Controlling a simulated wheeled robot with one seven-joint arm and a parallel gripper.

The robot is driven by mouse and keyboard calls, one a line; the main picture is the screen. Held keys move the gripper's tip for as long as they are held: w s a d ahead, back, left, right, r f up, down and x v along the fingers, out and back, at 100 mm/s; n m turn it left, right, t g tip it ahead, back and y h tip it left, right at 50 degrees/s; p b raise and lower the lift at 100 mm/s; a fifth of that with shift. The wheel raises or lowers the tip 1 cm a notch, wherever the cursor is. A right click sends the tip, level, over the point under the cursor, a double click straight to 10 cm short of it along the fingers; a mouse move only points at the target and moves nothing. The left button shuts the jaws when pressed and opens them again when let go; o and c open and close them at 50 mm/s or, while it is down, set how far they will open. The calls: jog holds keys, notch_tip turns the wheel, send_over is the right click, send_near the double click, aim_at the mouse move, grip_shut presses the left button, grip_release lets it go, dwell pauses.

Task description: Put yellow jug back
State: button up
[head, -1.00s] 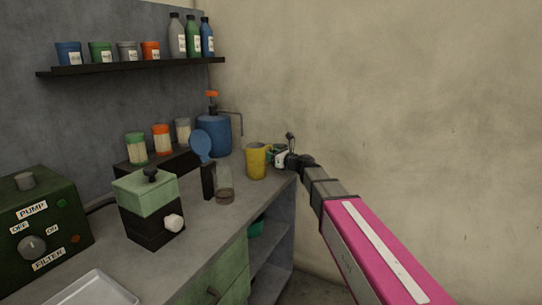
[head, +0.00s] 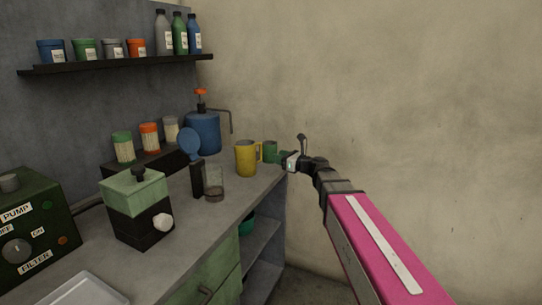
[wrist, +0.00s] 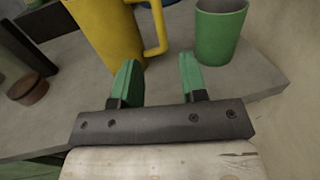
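The yellow jug (head: 246,158) stands upright on the counter near its right end, with its handle toward the right. It also shows in the wrist view (wrist: 107,30), upper left, with its handle (wrist: 157,28) reaching above the space between my fingers. My gripper (head: 280,158) is at the counter's right edge, to the right of the jug. In the wrist view my gripper (wrist: 158,75) has its two green fingers apart with nothing between them. The jug's top is cut off in the wrist view.
A green cup (head: 270,151) stands just right of the jug, near my fingers. A glass beaker (head: 215,184) and a blue paddle-shaped object (head: 190,145) stand to its left. A blue canister (head: 203,132) is behind. The wall shelf (head: 110,64) holds pots and bottles.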

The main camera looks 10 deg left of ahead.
jog(key=s+d+f+n+g+h, duration=0.2)
jog(key=s+d+f+n, duration=0.25)
jog(key=f, duration=0.25)
jog(key=s+d+f+n+g+h, duration=0.2)
jog(key=s+d+f+n+h, duration=0.1)
jog(key=f+n, duration=0.3)
jog(key=s+d+f+n+g+h, duration=0.1)
jog(key=s+d+f+n+h, duration=0.2)
jog(key=f, duration=0.5)
jog(key=s+d+f+n+g+h, duration=0.2)
jog(key=s+d+f+n, duration=0.3)
jog(key=d, duration=0.3)
jog(key=s+d+f+n+g+h, duration=0.2)
jog(key=s+d+f+n+h, duration=0.3)
jog(key=d, duration=0.3)
jog(key=shift+s+n, duration=0.35)
jog(key=shift+s, duration=0.05)
